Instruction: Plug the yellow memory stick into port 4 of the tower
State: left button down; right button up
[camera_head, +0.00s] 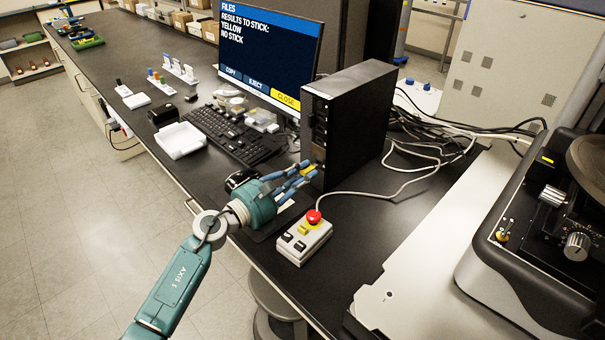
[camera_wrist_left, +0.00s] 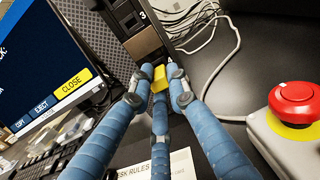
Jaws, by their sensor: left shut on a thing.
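The black tower (camera_head: 357,115) stands upright on the bench, its narrow port side facing left. The fingers are shut on the yellow memory stick (camera_wrist_left: 159,79), which points toward the tower. Whether the stick's tip touches or enters a port cannot be told. My right gripper is not in view.
The monitor (camera_head: 268,50) reads "RESULTS TO STICK: YELLOW, NO STICK". A control box with a red button (camera_head: 314,215) sits just right of my left gripper. A keyboard (camera_head: 232,133) and white tray (camera_head: 181,140) lie to the left. Cables (camera_head: 440,150) run behind the tower.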

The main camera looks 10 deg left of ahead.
aim_at(303, 174)
pick_arm(q)
jog(key=shift+w+d, duration=0.1)
jog(key=shift+w, duration=0.15)
jog(key=shift+w+d, duration=0.4)
jog(key=shift+w, duration=0.2)
jog(key=c, duration=1.6)
grip_release()
jog(key=shift+c, duration=0.2)
jog(key=shift+o, duration=0.3)
jog(key=shift+c, duration=0.4)
jog(key=shift+v, duration=3.55)
